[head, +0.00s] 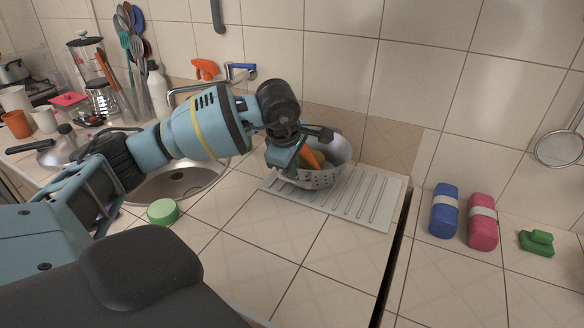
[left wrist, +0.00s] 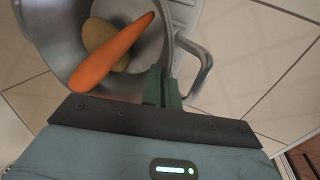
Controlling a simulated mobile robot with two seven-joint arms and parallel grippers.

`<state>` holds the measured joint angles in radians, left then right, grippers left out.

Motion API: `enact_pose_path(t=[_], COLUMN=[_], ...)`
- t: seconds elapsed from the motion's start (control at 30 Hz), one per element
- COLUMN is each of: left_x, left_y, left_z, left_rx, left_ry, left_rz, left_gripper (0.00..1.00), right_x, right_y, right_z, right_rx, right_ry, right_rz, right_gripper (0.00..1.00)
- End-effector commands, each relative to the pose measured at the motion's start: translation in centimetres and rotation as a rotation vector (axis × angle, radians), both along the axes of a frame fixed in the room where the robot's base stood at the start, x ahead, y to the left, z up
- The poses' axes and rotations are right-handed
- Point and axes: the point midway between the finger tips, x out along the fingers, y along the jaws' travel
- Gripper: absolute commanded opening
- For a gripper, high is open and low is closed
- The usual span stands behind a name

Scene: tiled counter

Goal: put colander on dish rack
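The metal colander (head: 322,179) is at the dish rack (head: 376,206), a pale ribbed tray beside the sink; whether its base touches the ribs is hard to tell. A carrot (head: 308,157) and a roundish yellow-brown item (left wrist: 103,36) are inside it. My left gripper (head: 304,148) is over the colander's near left side. In the left wrist view its green fingers (left wrist: 162,86) are close together at the colander's rim, next to its loop handle (left wrist: 207,67), and appear shut on it. The exact contact is partly hidden. My right gripper is not in view.
The sink (head: 180,184) with a tap is left of the rack, and a green sponge (head: 162,211) lies before it. Blue (head: 444,211) and red (head: 482,222) bottles and a green object (head: 537,243) lie right of the dark counter gap. The counter before the rack is clear.

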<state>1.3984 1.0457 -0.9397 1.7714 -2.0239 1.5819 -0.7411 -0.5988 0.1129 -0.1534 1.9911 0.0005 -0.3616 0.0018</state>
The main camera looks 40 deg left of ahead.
Motion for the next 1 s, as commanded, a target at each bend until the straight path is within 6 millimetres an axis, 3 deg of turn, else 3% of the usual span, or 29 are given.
enact_pose_path(t=[0.47,0.63,1.0], left_x=[0.09,0.01,0.01], left_y=[0.04,0.03,0.02], left_z=[-0.88,-0.92,-0.33], left_rx=[0.000,0.000,0.000], left_ry=[-0.007,-0.003,-0.006], left_rz=[0.001,0.001,0.001], left_gripper=[0.00,0.24,0.24], right_x=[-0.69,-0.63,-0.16], right_y=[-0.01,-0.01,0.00], right_z=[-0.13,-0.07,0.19], right_rx=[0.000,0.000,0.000], right_ry=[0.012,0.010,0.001], right_rz=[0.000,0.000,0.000], right_gripper=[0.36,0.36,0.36])
